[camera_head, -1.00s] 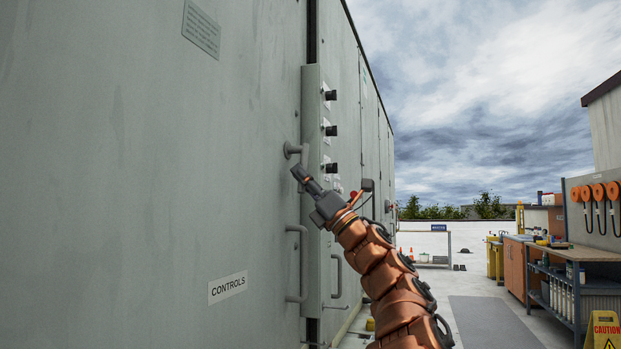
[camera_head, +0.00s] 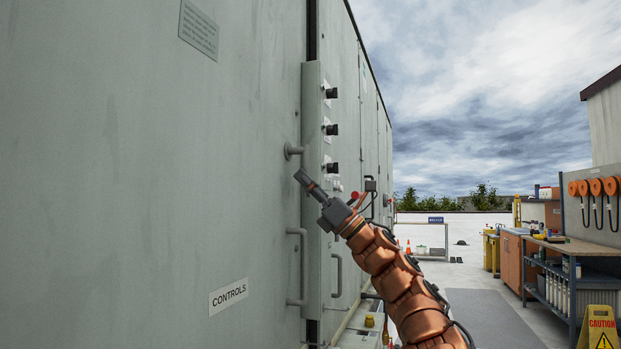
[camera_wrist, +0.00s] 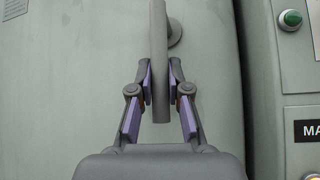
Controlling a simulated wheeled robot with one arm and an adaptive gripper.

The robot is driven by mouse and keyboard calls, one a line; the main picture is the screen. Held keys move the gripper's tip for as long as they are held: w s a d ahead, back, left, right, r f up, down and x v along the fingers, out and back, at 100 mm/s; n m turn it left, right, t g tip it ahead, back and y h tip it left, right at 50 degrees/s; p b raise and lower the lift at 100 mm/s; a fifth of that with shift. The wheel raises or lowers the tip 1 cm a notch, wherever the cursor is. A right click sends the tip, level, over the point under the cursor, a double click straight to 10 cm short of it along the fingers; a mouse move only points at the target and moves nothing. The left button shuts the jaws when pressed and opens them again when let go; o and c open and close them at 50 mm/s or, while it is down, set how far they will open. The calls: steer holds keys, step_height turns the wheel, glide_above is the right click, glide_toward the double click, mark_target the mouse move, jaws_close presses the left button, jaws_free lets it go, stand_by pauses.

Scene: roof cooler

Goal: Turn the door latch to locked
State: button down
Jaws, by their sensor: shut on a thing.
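The door latch (camera_wrist: 160,60) is a grey bar, upright in the wrist view, with a round mount behind its right side. The bar runs off the top edge, and its lower end sits between my fingers. My gripper (camera_wrist: 161,85) is shut on the bar, one purple-padded finger on each side. In the head view my gripper (camera_head: 299,175) is at the grey door, just below the latch's round mount (camera_head: 291,151). My fingers and the door-edge panel make the bar hard to make out there.
A grey fixed handle (camera_head: 302,265) is below my gripper on the door. A narrow control panel (camera_head: 313,100) with black knobs stands right of it. A "CONTROLS" label (camera_head: 228,296) is lower left. A workbench (camera_head: 565,248) and caution sign (camera_head: 600,325) are far right.

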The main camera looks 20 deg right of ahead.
steer(key=shift+w+n+g, duration=0.1)
steer(key=shift+n+g, duration=0.3)
steer(key=shift+g, duration=0.1)
steer(key=c, duration=1.1)
jaws_free()
steer(key=shift+d, duration=0.1)
steer(key=shift+v, duration=6)
steer(key=shift+w+f+t, duration=0.1)
steer(key=shift+t, duration=0.2)
